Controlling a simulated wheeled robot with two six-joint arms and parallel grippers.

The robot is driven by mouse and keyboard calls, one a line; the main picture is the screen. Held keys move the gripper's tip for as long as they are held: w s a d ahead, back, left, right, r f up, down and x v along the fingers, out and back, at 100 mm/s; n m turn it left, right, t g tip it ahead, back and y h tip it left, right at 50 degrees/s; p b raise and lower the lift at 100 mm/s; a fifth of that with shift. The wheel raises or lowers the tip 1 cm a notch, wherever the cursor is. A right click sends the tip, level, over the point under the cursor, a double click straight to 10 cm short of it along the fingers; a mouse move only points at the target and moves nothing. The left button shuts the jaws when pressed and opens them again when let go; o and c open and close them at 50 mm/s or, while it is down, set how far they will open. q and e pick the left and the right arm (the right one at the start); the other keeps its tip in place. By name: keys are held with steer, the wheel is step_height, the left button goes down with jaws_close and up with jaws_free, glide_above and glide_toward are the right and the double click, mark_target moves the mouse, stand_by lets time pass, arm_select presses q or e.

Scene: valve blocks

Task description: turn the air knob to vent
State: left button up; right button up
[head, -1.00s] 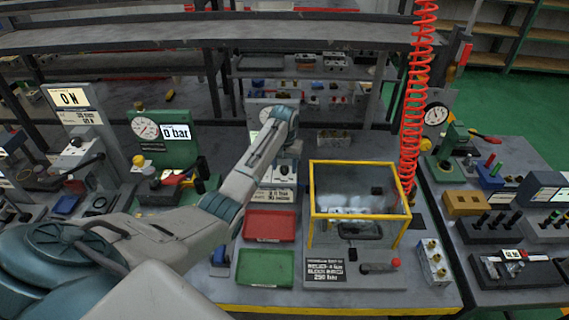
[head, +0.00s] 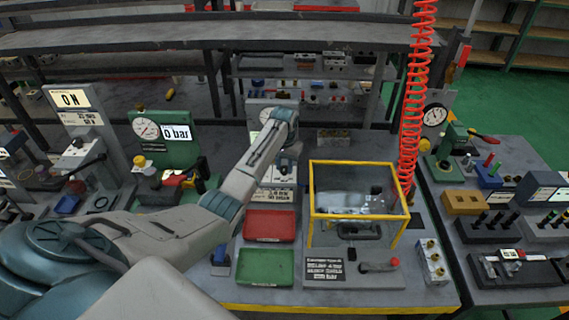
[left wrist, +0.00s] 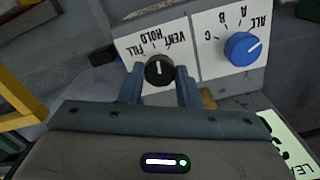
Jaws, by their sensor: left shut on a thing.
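The air knob (left wrist: 158,70) is a small black knob on a white label plate, with FILL, HOLD and VENT printed upside down around it in the left wrist view. Its white mark points up in the picture, toward the HOLD side; the exact setting is hard to read. My left gripper (left wrist: 160,74) has one finger on each side of the knob and is shut on it. In the head view my left arm reaches to the panel at the middle, and the knob cannot be made out there. My right gripper is not in view.
A blue knob (left wrist: 242,47) marked A, B, C and ALL sits right beside the air knob. A yellow-framed clear box (head: 311,215) stands right of my arm. A red tray (head: 270,238) and green tray (head: 265,280) lie before the panel. A coiled red hose (head: 410,120) hangs behind.

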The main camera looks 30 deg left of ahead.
mark_target(284, 168)
arm_select(q)
steer(key=m+p, duration=0.1)
steer(key=m, duration=0.2)
steer(key=shift+r+p, duration=0.15)
steer(key=shift+p, duration=0.2)
steer(key=shift+m+p, duration=0.65)
steer(key=shift+m, duration=1.35)
steer(key=o, duration=1)
steer(key=shift+r, duration=0.4)
steer(key=shift+r+b, duration=1.8)
steer(key=shift+r, duration=3.15)
